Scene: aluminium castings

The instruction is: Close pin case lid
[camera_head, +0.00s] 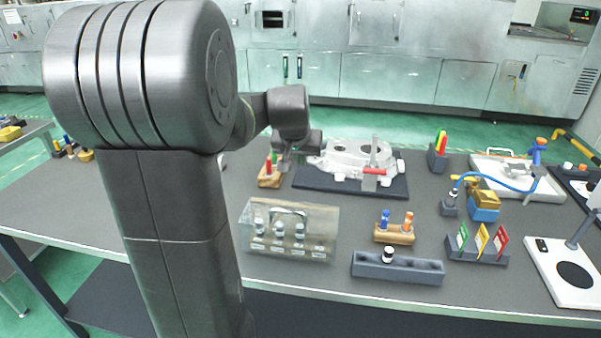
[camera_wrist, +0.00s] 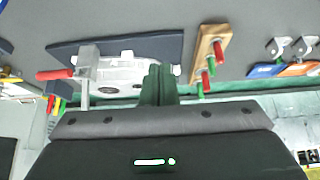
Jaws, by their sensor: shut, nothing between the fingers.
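A clear case (camera_head: 318,243) stands near the front of the table in the head view, left of centre. Several small grey and white pieces and white labels show through it, and a curved handle shows near its top. I take it as the pin case; its clear walls make the lid's angle hard to tell. My gripper (camera_head: 284,161) is behind and above the case, near a wooden pin block, apart from the case. In the wrist view my gripper (camera_wrist: 158,84) has its dark fingers together, with nothing between them. The case is not recognisable in the wrist view.
The wooden block (camera_head: 268,181) with red and green pins stands behind the case. A casting (camera_head: 345,158) with a red-handled clamp (camera_head: 373,172) lies on a dark mat. A pin stand (camera_head: 394,237) and a grey trough (camera_head: 415,270) are right of the case. Bare table lies left.

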